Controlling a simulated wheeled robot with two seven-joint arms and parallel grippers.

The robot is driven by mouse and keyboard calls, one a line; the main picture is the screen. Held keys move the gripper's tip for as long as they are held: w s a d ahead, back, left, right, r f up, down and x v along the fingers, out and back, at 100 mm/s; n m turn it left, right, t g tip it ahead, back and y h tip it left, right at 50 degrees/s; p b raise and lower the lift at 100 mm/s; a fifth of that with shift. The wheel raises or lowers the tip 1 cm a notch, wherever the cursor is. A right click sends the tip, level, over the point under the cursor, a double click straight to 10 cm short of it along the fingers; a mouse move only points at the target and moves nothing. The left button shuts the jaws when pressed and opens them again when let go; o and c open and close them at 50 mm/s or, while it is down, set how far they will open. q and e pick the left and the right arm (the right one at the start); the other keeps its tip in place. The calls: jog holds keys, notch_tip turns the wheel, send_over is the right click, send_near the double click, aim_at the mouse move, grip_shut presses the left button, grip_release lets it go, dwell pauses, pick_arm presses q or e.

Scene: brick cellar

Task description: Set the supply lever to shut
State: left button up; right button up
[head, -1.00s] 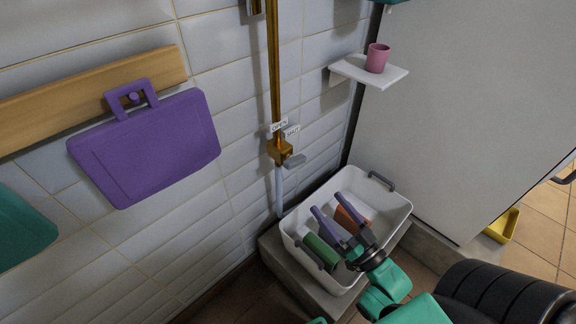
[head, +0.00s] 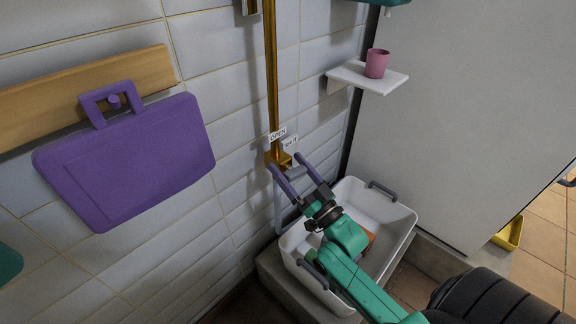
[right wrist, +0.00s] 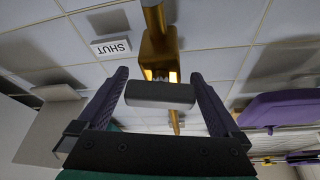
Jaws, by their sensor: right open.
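The supply lever is a grey bar (right wrist: 160,95) on a brass valve body (right wrist: 158,52). In the right wrist view it lies crosswise between my right gripper's spread fingers (right wrist: 160,85), which stand either side of it without visibly closing on it. In the head view the brass valve (head: 276,157) sits on the wall pipe, and my right gripper (head: 285,163) is open just in front of it, partly hiding the lever. A white OPEN label (head: 277,134) and a SHUT label (head: 290,144) are above the valve; SHUT (right wrist: 111,47) also shows in the wrist view. My left gripper is out of view.
A white tub (head: 396,222) with grey handles stands below on a grey ledge. A purple board (head: 130,165) hangs on the left wall from a wooden rail (head: 60,100). A small white shelf (head: 345,76) with a pink cup (head: 377,63) is to the upper right.

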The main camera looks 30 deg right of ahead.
jog(key=shift+w+a+r, duration=0.1)
jog(key=shift+w+r, duration=0.05)
jog(key=shift+w, duration=0.35)
jog(key=c, duration=1.1)
jog(key=shift+n+y, duration=0.4)
jog(key=shift+n, duration=0.4)
jog(key=shift+c, duration=0.2)
jog(key=shift+a+r+n+g+y+p, duration=0.1)
jog(key=shift+n+g+y+p, duration=0.2)
jog(key=shift+n+y, duration=0.6)
jog(key=shift+s+n, duration=0.1)
jog(key=shift+n, duration=0.5)
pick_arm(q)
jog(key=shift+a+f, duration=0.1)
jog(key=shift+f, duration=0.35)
pick_arm(e)
jog(key=o, duration=1.1)
jog(key=shift+o, duration=0.2)
